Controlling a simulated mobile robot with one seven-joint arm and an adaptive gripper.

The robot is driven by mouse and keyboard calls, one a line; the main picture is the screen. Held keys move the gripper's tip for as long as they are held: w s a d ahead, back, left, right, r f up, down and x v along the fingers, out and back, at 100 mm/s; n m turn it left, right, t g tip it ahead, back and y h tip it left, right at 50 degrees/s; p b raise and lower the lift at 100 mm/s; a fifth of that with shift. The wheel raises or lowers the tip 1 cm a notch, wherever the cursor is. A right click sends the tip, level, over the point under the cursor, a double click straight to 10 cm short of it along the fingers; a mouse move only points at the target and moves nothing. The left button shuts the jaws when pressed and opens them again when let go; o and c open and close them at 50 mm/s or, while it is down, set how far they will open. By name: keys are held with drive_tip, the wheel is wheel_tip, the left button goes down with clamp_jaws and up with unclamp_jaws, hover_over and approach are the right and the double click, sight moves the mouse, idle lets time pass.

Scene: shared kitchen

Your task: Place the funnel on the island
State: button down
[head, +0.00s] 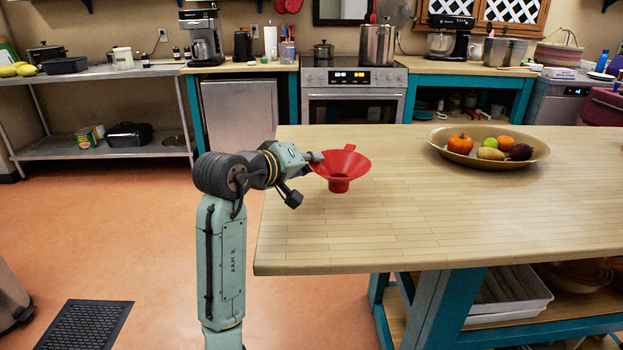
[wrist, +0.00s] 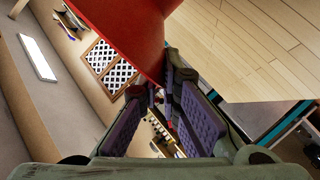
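The red funnel (head: 340,172) shows in the head view over the near left part of the wooden island top (head: 430,215), wide mouth up and spout down. My gripper (head: 314,158) is at the left side of its rim. In the wrist view the funnel (wrist: 125,28) fills the top, and its rim passes between the fingertips of my gripper (wrist: 160,84), which appear closed on it. The island top also shows at the right of the wrist view (wrist: 245,50). I see no clear contact between spout and island, and cannot tell how large any gap is.
A wide bowl (head: 437,148) with several fruits and vegetables stands at the island's back right. The island top is bare around the funnel and to its front and right. The island's left edge (head: 264,225) is close to my arm. A stove (head: 353,95) stands behind.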

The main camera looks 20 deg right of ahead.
drive_tip(key=shift+w+a+f+b, duration=0.1)
drive_tip(key=shift+f+b, duration=1.8)
drive_tip(key=shift+b, duration=0.05)
drive_tip(key=shift+r, duration=0.15)
drive_tip(key=c, duration=1.8)
unclamp_jaws()
